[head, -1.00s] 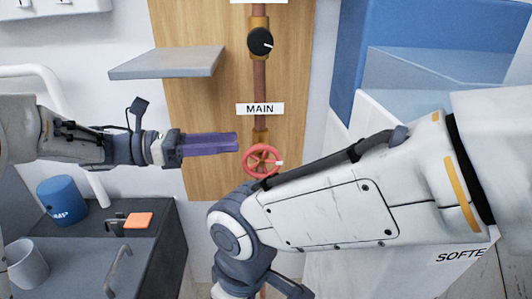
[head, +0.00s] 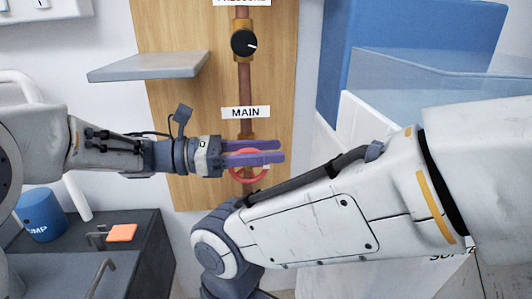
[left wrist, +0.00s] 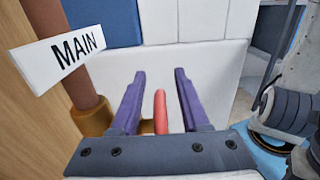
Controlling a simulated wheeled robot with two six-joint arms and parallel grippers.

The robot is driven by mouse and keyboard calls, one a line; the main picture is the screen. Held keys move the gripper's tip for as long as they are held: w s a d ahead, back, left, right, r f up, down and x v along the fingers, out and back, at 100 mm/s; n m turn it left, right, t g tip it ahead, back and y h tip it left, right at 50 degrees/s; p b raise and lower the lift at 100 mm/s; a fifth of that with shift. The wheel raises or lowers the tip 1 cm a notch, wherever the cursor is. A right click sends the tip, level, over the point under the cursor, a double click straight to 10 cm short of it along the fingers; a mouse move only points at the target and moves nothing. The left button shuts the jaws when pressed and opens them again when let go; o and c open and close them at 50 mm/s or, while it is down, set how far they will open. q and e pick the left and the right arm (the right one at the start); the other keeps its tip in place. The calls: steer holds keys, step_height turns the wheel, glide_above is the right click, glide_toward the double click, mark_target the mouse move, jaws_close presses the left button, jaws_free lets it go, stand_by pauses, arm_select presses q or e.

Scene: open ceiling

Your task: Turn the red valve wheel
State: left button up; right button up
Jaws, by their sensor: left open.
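The red valve wheel (head: 248,181) is on the vertical copper pipe, below the MAIN label (head: 246,112). My left gripper (head: 281,151) reaches across the front of the wheel from the left and hides its upper part. Its purple fingers are open. In the left wrist view the wheel (left wrist: 160,112) shows edge-on as a red bar between the two fingers (left wrist: 160,76), with a gap to each; I see no contact. My right arm crosses the lower right of the head view, and its gripper is out of frame.
A black pressure knob (head: 243,42) is higher on the pipe, and a grey shelf (head: 148,66) juts out left of it. A blue pump canister (head: 40,216) and an orange block (head: 122,233) are at lower left. My right forearm lies close to the wheel's lower right.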

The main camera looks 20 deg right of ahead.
arm_select(q)
jaws_close()
steer(key=shift+s+d+y, duration=0.15)
steer(key=shift+d+y, duration=0.05)
steer(key=shift+y, duration=0.4)
steer(key=y+p, duration=0.1)
steer(key=f+t+y, duration=0.1)
steer(key=y, duration=0.1)
steer(key=shift+d+f+p, duration=0.2)
steer(key=shift+d+p, duration=0.05)
steer(key=shift+p, duration=0.1)
jaws_free()
